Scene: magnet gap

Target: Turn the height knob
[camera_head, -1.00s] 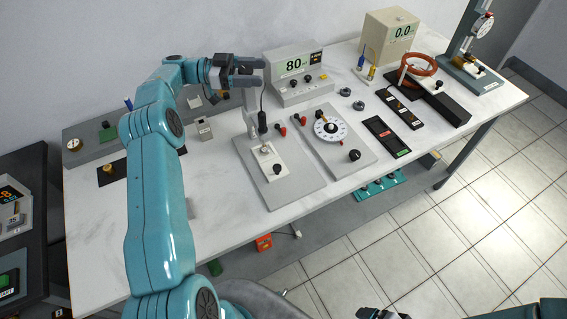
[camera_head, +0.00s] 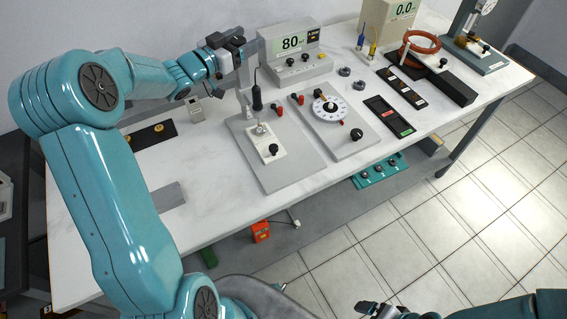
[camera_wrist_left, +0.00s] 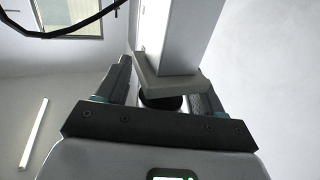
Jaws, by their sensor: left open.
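My left gripper (camera_head: 236,46) is open at the top of the pale upright post (camera_head: 246,78) of a small stand. In the left wrist view its two fingers (camera_wrist_left: 160,92) lie on either side of a black round knob (camera_wrist_left: 162,102), which sits under a grey block on the post (camera_wrist_left: 172,35). The knob is probably the height knob; it is partly hidden by the block and the gripper body, and I cannot tell whether the fingers touch it. In the head view the gripper hides it. My right gripper (camera_head: 375,308) shows only partly at the bottom edge.
A meter reading 80 (camera_head: 294,45) stands just right of the left gripper. A plate with a white dial (camera_head: 328,108) lies to the right.

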